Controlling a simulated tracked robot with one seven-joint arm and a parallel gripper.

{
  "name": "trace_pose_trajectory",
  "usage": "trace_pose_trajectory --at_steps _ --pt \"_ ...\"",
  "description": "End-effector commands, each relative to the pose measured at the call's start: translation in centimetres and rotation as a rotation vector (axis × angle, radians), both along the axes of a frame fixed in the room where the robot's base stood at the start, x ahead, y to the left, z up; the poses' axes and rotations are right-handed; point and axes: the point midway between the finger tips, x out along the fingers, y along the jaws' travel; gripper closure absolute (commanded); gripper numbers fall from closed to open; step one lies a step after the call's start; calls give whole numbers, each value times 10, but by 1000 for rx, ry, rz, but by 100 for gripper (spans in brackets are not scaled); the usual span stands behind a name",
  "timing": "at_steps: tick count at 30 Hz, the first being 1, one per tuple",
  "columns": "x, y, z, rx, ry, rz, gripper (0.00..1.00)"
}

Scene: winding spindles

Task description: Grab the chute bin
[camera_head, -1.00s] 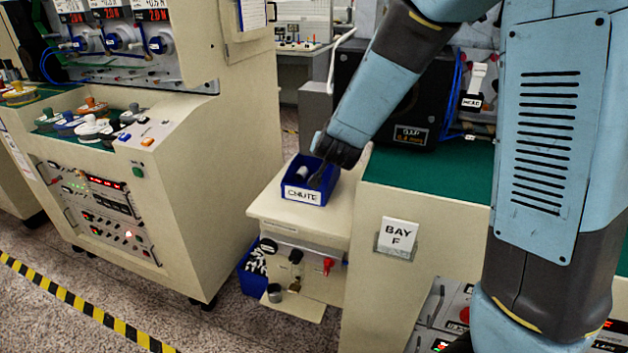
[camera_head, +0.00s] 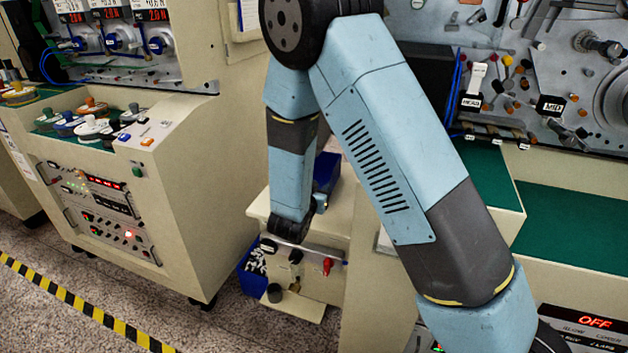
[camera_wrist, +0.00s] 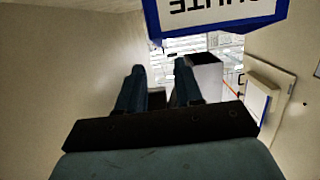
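The chute bin (camera_head: 326,168) is a blue bin on the pale ledge of the bay cabinet. In the head view my arm covers most of it. In the wrist view its white label with upside-down letters and blue edge (camera_wrist: 282,12) show at the top. My gripper (camera_wrist: 160,78) has its two dark fingers apart, with nothing held between them. The bin's front lies at the top of the wrist view, apart from the fingertips. In the head view the fingers are not clear, as the wrist ends low by the ledge front.
The pale ledge (camera_head: 262,206) has a front panel with knobs and a red valve (camera_head: 327,266) below it. A second blue bin (camera_head: 250,284) stands low at the left. A console (camera_head: 150,215) stands left; a green-topped bench (camera_head: 480,180) lies right.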

Motion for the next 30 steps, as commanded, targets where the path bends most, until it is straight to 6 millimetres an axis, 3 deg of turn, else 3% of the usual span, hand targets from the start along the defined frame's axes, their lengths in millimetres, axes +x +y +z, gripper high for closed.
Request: trace_pose_trajectory --at_steps 9,20,30 --pt "47 -18 -10 1 0 -1 65" --pt "66 -25 -12 1 1 0 65" --pt "103 -40 -18 2 0 1 65"
